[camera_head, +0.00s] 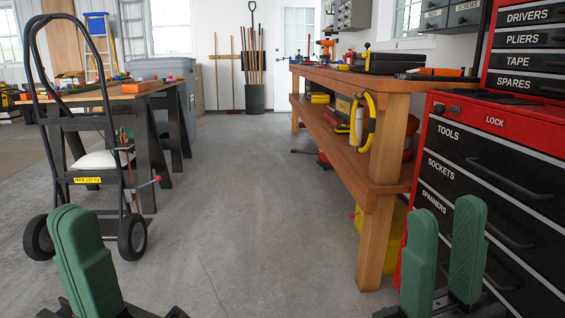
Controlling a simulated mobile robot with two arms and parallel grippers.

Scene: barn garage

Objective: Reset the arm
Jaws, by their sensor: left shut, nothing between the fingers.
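My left gripper (75,222) shows at the bottom left with its green fingers pressed together and nothing between them. It points up in the picture, in front of the hand truck's wheels, and I cannot see it touching anything. My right gripper (445,222) shows at the bottom right, its two green fingers standing apart with an empty gap between them. It is in front of the red tool cabinet (497,112) in the picture. Both arms are mostly out of view below the frame.
A black hand truck (70,123) stands at the left by a sawhorse table (120,97). A long wooden workbench (400,85) runs along the right, with tools on top. Bare concrete floor (235,190) is clear down the middle to the white door (299,34).

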